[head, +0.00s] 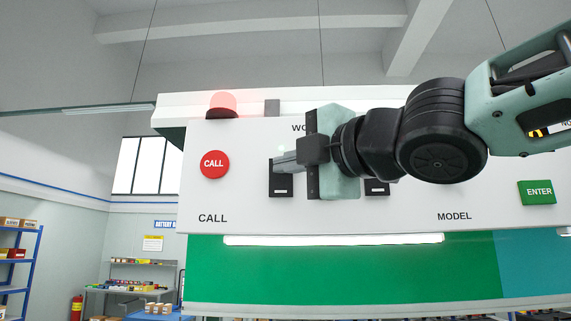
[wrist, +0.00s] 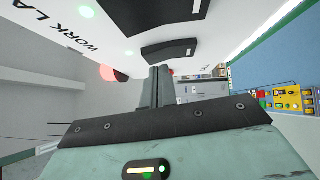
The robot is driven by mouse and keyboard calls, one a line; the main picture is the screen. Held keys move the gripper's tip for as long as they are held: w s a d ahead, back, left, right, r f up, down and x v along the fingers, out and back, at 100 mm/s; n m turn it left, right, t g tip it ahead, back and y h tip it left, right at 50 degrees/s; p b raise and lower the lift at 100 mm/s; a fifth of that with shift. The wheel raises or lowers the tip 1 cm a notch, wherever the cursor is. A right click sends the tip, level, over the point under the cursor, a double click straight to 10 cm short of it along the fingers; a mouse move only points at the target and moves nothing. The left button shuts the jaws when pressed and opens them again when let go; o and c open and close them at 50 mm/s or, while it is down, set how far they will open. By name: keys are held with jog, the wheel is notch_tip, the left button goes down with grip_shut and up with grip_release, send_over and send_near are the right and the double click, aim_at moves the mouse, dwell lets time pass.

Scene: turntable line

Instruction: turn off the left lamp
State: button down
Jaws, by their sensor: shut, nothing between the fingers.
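The white panel (head: 330,214) carries two black rocker switches under a partly hidden "WORK LA..." label. The left switch (head: 281,188) is partly covered by my gripper (head: 276,162); the right switch (head: 377,188) shows beside my wrist. In the wrist view the left switch (wrist: 168,48) is the one nearer my shut, empty gripper (wrist: 158,72), and the right switch (wrist: 178,10) is above it. My fingertips are at the left switch's upper part; I cannot tell if they touch it. A small green light glows by each switch. A lit lamp strip (head: 333,239) runs under the panel.
A red CALL button (head: 214,165) is left of the switches, with a glowing red beacon (head: 222,103) above it. A green ENTER button (head: 538,192) is at the right. Shelves (head: 17,250) and a workbench stand far back left.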

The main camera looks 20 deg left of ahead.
jog(key=shift+w+d, duration=0.1)
jog(key=shift+w, duration=0.1)
jog(key=shift+w+r, duration=0.15)
jog(key=shift+w, duration=0.1)
dwell(0.4)
